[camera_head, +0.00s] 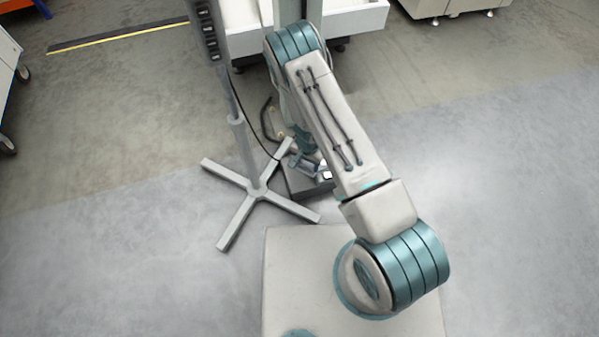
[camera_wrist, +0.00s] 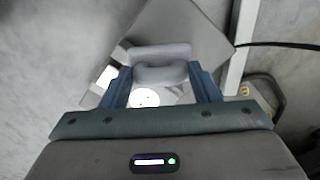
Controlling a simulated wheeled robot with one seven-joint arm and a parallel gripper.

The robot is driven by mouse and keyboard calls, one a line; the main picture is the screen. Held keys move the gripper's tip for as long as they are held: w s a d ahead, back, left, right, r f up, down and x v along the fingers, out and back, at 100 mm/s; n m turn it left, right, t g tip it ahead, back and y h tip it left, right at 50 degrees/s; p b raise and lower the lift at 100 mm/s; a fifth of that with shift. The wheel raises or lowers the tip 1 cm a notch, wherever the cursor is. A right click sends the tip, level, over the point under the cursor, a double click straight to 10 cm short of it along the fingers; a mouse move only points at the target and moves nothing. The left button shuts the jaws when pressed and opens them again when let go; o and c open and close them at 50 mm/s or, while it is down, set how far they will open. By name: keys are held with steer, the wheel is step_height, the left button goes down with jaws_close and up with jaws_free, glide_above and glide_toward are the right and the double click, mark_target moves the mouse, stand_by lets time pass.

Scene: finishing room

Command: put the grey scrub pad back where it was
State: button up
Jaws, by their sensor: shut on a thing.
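The grey scrub pad (camera_wrist: 160,54) is between the two blue fingers of my gripper (camera_wrist: 161,74) in the wrist view. The fingers are shut on it from left and right. It looks like a rounded grey block with a thicker part towards me. In the head view my gripper (camera_head: 308,162) is low, beyond my arm and partly hidden by it. The pad cannot be told apart there. A white round item (camera_wrist: 146,97) shows below the pad in the wrist view, partly hidden by my gripper.
A grey flat plate (camera_wrist: 190,20) lies beyond the pad. A dark box (camera_head: 303,186) stands under my gripper in the head view. A grey stand (camera_head: 256,190) with a cross-shaped foot and a cable is close on its left. Floor at the right is clear.

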mark_target(299, 168)
steer(key=a, duration=0.1)
steer(key=a+f, duration=0.1)
steer(key=shift+s+a+f, duration=0.1)
steer(key=shift+a+f, duration=0.2)
steer(key=shift+a, duration=0.05)
step_height(299, 168, down, 4)
steer(key=shift+f+b, duration=0.1)
steer(key=shift+b, duration=1.15)
steer(key=o, duration=0.6)
steer(key=shift+f, duration=0.1)
steer(key=o, duration=0.4)
steer(key=shift+r, duration=0.2)
